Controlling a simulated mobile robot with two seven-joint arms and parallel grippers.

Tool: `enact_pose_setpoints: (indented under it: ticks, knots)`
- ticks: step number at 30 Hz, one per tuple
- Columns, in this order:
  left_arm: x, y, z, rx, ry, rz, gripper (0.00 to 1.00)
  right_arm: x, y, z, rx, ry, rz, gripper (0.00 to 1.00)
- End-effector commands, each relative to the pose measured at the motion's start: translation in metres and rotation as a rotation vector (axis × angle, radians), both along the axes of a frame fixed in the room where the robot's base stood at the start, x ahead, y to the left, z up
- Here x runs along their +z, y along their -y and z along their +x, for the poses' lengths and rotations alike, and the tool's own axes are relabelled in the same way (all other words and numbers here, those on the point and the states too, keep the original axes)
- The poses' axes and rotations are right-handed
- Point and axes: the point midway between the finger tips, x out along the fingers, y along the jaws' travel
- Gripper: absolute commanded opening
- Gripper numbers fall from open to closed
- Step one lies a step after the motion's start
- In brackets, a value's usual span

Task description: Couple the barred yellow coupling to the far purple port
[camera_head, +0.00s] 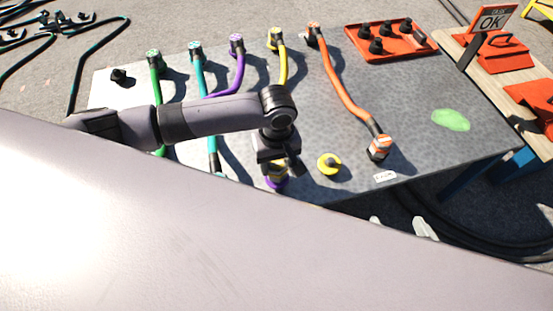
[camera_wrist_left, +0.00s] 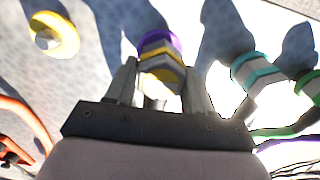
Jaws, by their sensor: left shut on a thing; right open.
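My left gripper (camera_head: 280,172) is low over the near edge of the grey table, shut on a yellow-banded coupling. In the left wrist view, the gripper (camera_wrist_left: 160,90) has a finger on each side of this yellow coupling (camera_wrist_left: 162,70). A purple ring (camera_wrist_left: 160,40) is right against the coupling's end, in line with it; whether they are locked cannot be told. The purple ring also shows below the gripper in the head view (camera_head: 277,183). The yellow cable (camera_head: 283,65) runs behind my arm. Bars on the coupling cannot be made out. My right gripper is not in view.
A yellow round port (camera_head: 329,163) stands just right of the gripper. An orange coupling (camera_head: 379,147) sits further right. A teal coupling (camera_wrist_left: 258,74) stands on the other side. Cable ends line the far edge, including a purple one (camera_head: 237,43). A red tray (camera_head: 390,40) lies behind.

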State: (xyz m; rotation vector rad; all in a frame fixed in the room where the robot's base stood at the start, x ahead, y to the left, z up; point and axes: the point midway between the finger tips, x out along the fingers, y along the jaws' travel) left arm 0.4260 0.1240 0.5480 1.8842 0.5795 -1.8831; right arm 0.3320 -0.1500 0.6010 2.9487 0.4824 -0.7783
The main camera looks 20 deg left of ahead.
Motion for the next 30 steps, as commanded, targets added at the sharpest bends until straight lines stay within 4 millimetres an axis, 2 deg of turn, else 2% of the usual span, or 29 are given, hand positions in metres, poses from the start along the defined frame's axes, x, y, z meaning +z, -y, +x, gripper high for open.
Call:
enact_pose_setpoints:
  ticks: [18,19,21,30]
  knots:
    - [-0.009,0.001,0.0,0.0,0.0,-0.002,0.17,-0.001,0.0,0.0,0.0,0.001,-0.001,0.83]
    - [-0.009,0.001,0.001,-0.001,0.0,-0.002,0.6,-0.001,0.0,0.0,0.0,0.001,-0.001,0.83]
    - [-0.009,0.001,0.001,-0.001,0.001,-0.002,0.82,-0.001,0.0,0.0,0.0,0.0,-0.001,0.83]
    - [-0.01,0.0,0.0,0.0,-0.001,0.0,0.83,-0.002,0.0,0.0,-0.001,-0.001,-0.001,0.83]
